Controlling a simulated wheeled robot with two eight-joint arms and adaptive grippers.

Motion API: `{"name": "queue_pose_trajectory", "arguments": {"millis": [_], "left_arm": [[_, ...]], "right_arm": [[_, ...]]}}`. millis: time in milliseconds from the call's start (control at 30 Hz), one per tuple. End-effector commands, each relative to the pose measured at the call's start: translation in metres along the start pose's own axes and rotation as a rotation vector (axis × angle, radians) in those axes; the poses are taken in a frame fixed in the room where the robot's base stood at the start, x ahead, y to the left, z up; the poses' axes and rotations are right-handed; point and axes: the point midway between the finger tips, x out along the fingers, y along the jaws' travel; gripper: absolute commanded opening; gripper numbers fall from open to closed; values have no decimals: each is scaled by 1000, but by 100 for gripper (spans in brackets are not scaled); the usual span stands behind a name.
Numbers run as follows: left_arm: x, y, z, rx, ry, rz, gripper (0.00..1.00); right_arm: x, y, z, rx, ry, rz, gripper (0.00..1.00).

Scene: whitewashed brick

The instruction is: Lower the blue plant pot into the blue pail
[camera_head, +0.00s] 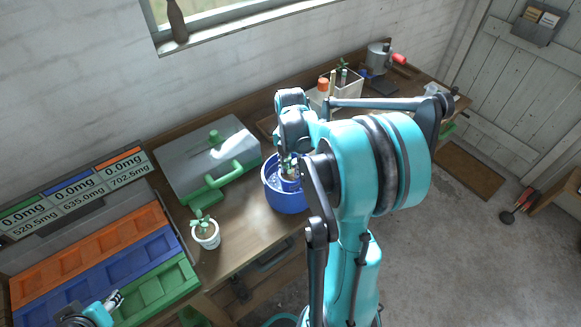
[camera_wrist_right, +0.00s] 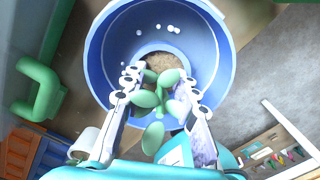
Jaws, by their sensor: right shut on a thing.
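The blue pail (camera_head: 283,203) stands on the workbench right of the grey toolbox, and its open mouth fills the top of the right wrist view (camera_wrist_right: 97,50). The blue plant pot (camera_head: 289,184) is inside the pail's mouth, below its rim. In the wrist view its soil (camera_wrist_right: 160,60) and several green leaves show. My right gripper (camera_wrist_right: 160,79) is shut on the plant pot, with its fingers reaching into the pail. Whether the pot touches the pail's floor is hidden. My left gripper (camera_head: 116,298) is at the lower left above the coloured trays, its jaws too small to read.
A white pot with a plant (camera_head: 206,236) stands left of the pail. The grey toolbox (camera_head: 195,150) with green handles is behind it. A white caddy (camera_head: 347,98) stands farther back. Several white pellets (camera_wrist_right: 172,29) lie inside the pail.

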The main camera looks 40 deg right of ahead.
Motion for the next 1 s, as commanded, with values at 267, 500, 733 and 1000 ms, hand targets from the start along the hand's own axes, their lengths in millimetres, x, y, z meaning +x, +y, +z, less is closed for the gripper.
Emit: {"name": "queue_pose_trajectory", "arguments": {"millis": [267, 500, 733, 1000], "left_arm": [[3, 0, 2, 0, 0, 0, 42], [5, 0, 4, 0, 0, 0, 42], [8, 0, 5, 0, 0, 0, 42], [10, 0, 7, 0, 0, 0, 42]], "right_arm": [[5, 0, 0, 0, 0, 0, 0], [8, 0, 0, 0, 0, 0, 0], [12, 0, 0, 0, 0, 0, 0], [16, 0, 0, 0, 0, 0, 0]]}}
